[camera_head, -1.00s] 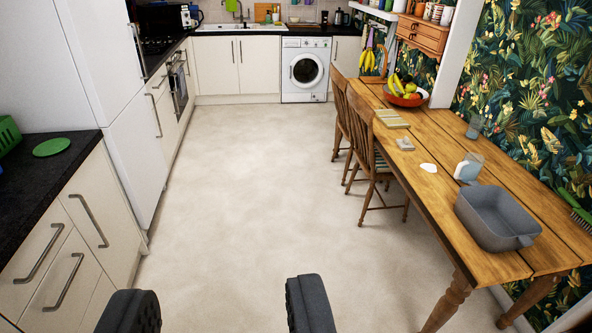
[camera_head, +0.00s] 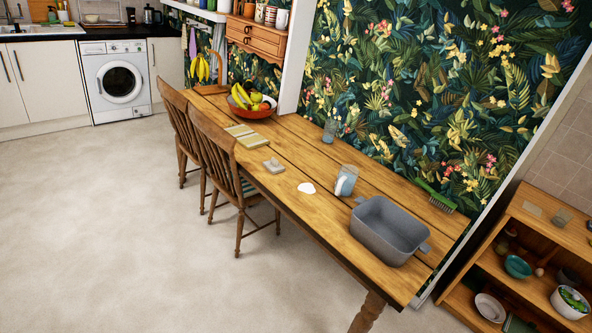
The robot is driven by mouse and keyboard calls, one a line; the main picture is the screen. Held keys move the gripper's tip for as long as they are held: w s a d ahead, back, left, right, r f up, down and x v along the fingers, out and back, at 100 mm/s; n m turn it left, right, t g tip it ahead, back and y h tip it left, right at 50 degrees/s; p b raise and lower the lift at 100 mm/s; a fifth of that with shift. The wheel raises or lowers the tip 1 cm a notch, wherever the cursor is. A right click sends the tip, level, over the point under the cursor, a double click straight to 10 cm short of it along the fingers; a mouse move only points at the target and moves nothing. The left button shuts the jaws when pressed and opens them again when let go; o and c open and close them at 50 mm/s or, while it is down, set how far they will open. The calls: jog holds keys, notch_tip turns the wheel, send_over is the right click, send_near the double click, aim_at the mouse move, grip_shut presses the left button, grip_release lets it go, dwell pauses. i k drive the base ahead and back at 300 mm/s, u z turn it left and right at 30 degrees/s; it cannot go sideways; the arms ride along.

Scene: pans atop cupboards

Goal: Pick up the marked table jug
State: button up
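A small clear-and-white vessel (camera_head: 346,181), which looks like the jug, stands upright on the wooden dining table (camera_head: 300,215), near the middle of its near half. No mark can be made out on it at this size. A clear glass-like vessel (camera_head: 330,130) stands farther back on the table by the wall. My gripper is not in view.
A grey basin (camera_head: 388,230) sits at the table's near end, with a green brush (camera_head: 436,196) by the wall. A fruit bowl (camera_head: 254,104) is at the far end. Chairs (camera_head: 222,160) line the left side. A wooden shelf (camera_head: 530,260) stands right. The left floor is clear.

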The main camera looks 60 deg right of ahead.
aim_at(346, 180)
jog(key=z, duration=0.1)
jog(key=i, duration=1.25)
jog(key=z, duration=0.65)
jog(key=i, duration=1.3)
jog(key=z, duration=1.05)
jog(key=i, duration=0.9)
jog(key=z, duration=0.35)
